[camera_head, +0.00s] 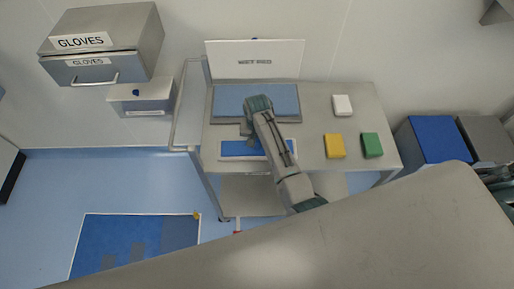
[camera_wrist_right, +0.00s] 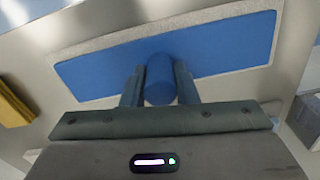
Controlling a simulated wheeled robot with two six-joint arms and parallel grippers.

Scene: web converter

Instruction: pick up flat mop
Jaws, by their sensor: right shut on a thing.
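The flat mop (camera_head: 235,149) is a flat blue pad with a pale edge, lying level at the front left of the steel cart top (camera_head: 310,108). In the right wrist view, the mop (camera_wrist_right: 220,50) has a short blue round grip on top. My right gripper (camera_wrist_right: 160,85) is shut on this grip, one finger on each side. In the head view my right gripper (camera_head: 249,133) is over the mop, and my wrist and forearm hide part of it. I cannot tell whether the pad touches the cart top. My left gripper is not in view.
A grey tray with a blue inside (camera_head: 228,99) lies behind the mop, before a white sign board (camera_head: 255,58). White (camera_head: 342,105), yellow (camera_head: 334,146) and green (camera_head: 372,145) blocks sit to the right. A gloves box (camera_head: 105,43) hangs on the left wall. Blue and grey bins stand right.

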